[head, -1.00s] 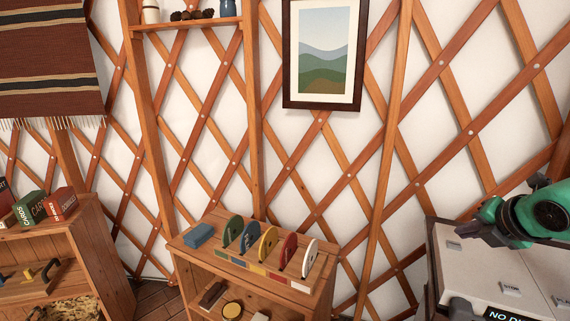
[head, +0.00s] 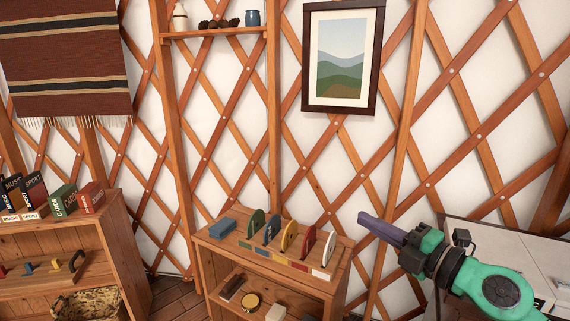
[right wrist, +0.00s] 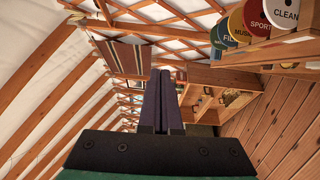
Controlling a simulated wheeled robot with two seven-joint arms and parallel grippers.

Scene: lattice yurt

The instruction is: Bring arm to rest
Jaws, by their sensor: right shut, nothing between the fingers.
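My right gripper (head: 382,228) is raised in front of the lattice wall at the right of the head view. Its green arm comes in from the lower right. The dark fingers point left, toward the space above the right end of the wooden shelf unit (head: 338,283). In the right wrist view the two fingers (right wrist: 164,84) lie side by side, shut with nothing between them. My left gripper does not show in either view.
The shelf unit bears a rack of coloured discs (head: 289,236) and a blue block (head: 222,227). A bookcase (head: 115,235) with labelled boxes (head: 62,199) stands at left. A pale cabinet (head: 520,250) stands behind my right arm. A framed picture (head: 342,57) hangs above.

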